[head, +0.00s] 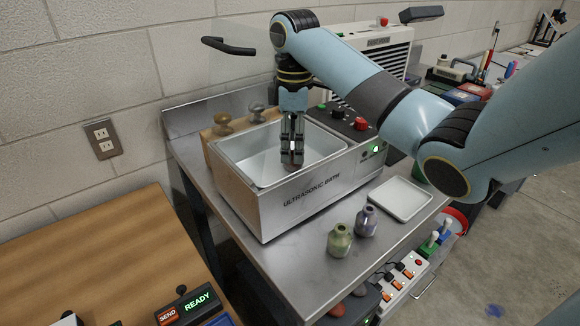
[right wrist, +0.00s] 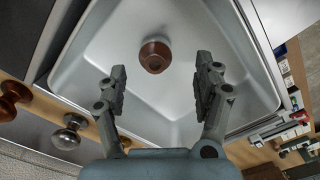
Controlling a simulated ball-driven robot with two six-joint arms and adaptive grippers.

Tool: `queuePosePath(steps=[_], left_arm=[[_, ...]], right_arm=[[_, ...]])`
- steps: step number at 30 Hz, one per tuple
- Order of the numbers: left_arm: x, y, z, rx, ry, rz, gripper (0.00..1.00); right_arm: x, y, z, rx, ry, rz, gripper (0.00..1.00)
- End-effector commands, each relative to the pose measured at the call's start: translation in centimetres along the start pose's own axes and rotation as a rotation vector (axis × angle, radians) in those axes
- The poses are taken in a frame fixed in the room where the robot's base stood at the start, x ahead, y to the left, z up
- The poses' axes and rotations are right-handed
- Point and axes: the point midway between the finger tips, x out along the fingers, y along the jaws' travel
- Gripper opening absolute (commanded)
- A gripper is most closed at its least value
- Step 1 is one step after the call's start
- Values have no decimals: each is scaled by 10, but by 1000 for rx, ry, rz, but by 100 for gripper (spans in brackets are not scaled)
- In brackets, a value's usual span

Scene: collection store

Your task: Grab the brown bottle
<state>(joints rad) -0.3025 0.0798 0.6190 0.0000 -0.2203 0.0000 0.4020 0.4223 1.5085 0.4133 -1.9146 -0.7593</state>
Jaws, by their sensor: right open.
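The brown bottle (right wrist: 155,56) is inside the white basin of the ultrasonic bath (head: 315,184), seen from above in the right wrist view. In the head view only a small reddish-brown bit of it shows below my gripper. My right gripper (head: 292,160) reaches down into the bath. In the right wrist view its two fingers (right wrist: 162,85) are apart, with nothing between them, and the bottle appears just beyond the tips. My left gripper is not in view.
A green bottle (head: 339,240) and a purple-grey bottle (head: 366,220) stand in front of the bath, near a white tray (head: 400,198). A bronze knob-like piece (head: 223,123) and a silver one (head: 256,111) sit behind it. The bath walls surround the gripper.

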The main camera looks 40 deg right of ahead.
Motion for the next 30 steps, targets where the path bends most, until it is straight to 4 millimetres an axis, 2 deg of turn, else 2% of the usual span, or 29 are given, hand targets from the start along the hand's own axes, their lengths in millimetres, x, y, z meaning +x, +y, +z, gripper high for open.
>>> queuePosePath(steps=[5, 8, 15, 24, 30], left_arm=[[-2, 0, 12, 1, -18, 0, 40], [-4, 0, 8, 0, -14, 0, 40], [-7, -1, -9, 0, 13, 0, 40], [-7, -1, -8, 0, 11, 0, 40], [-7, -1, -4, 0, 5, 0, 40]], right_arm=[[18, 0, 0, 0, 0, 0, 68], [27, 2, 0, 1, -1, -1, 68], [63, 5, 0, 0, -1, -1, 68], [70, 5, 0, -1, 0, 2, 68], [70, 5, 0, -1, 0, 2, 44]])
